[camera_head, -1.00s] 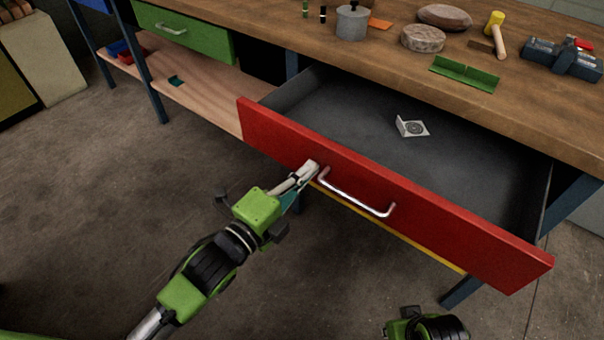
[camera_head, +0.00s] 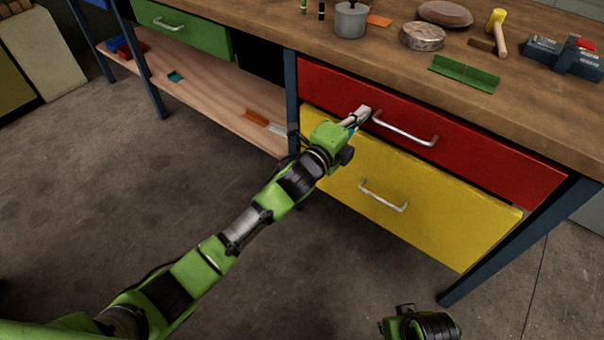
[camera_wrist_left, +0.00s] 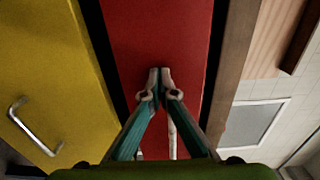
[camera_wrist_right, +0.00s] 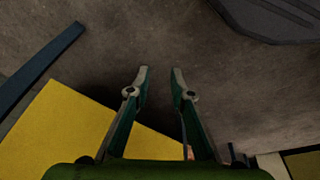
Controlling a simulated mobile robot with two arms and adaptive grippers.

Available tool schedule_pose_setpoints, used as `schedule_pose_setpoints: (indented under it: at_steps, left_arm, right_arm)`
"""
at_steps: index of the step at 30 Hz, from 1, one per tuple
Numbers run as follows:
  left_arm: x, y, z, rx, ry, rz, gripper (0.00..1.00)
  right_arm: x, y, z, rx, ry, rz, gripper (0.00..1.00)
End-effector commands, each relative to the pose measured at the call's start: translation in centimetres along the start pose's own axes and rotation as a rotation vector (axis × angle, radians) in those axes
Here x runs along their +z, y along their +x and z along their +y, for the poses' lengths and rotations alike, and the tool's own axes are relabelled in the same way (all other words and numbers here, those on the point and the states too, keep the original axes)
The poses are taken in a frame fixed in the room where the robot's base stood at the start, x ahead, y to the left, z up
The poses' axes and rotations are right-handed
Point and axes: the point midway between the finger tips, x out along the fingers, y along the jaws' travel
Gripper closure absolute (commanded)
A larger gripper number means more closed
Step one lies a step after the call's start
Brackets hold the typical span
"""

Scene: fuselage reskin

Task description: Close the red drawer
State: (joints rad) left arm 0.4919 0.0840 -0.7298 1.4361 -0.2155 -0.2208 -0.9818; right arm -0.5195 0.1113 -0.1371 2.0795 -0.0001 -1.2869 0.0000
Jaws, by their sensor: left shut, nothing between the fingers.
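The red drawer (camera_head: 470,145) is pushed in under the bench top, its front about in line with the bench frame and its inside hidden. Its silver handle (camera_head: 405,130) is on the front. My left gripper (camera_head: 364,112) is shut and empty, its fingertips at the red front just left of the handle. In the left wrist view the shut fingertips (camera_wrist_left: 160,72) are against or very close to the red front (camera_wrist_left: 155,30); contact is hard to tell. My right gripper (camera_wrist_right: 160,72) is open and empty, pointing over the floor near the yellow drawer.
A yellow drawer (camera_head: 440,215) with a silver handle sits below the red one. A green drawer (camera_head: 185,32) is at the left. The wooden bench top (camera_head: 380,50) bears a pot, stones, a mallet and a green tray. The floor (camera_head: 120,220) in front is clear.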

Motion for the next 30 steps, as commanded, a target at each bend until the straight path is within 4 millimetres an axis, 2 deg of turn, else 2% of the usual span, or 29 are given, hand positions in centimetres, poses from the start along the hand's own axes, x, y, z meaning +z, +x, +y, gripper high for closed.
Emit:
schedule_pose_setpoints:
  at_steps: [8,25,30]
  left_arm:
    - [0.0,1.1,0.0,0.0,-0.001,0.001,1.0]
    - [0.3,1.1,-0.6,-0.007,0.0,-0.001,1.0]
    - [1.0,0.6,-0.5,-0.003,0.001,-0.002,1.0]
  right_arm:
    - [-0.2,-0.6,0.1,0.001,0.001,0.003,0.79]
    - [-0.3,-0.8,0.1,0.001,0.001,0.008,0.79]
    - [0.9,1.9,-0.2,-0.003,-0.003,-0.018,0.79]
